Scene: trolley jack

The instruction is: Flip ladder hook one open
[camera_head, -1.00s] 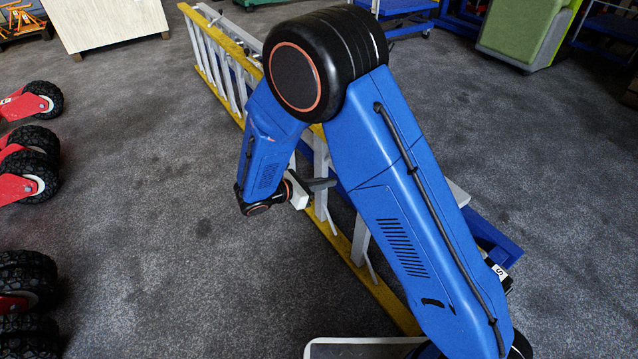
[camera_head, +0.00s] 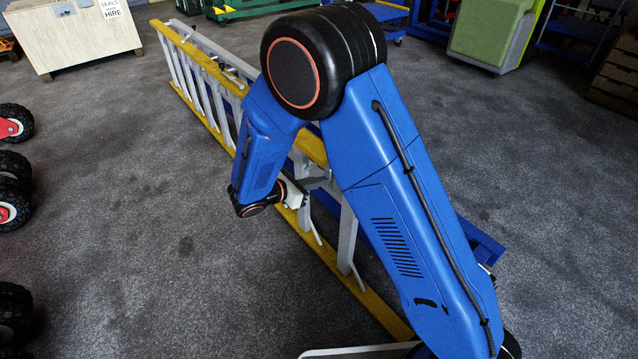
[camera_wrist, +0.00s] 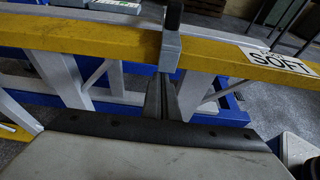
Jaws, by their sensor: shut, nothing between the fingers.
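The ladder (camera_head: 205,62) stands on its long edge, with yellow rails and pale grey rungs. Its upper yellow rail (camera_wrist: 100,40) crosses the top of the wrist view. A grey bracket with a dark upright part (camera_wrist: 172,48), likely a ladder hook, sits over this rail; which numbered hook it is, I cannot tell. My gripper (camera_wrist: 163,82) is shut and empty, its fingertips just below and in front of the bracket. Whether they touch it is unclear.
A blue frame (camera_wrist: 215,100) lies behind the ladder. A label reading SOFT (camera_wrist: 278,62) is on the rail at right. Red-hubbed wheels (camera_head: 12,165) stand at far left, a pale cabinet (camera_head: 75,40) and green seat (camera_head: 492,32) at the back.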

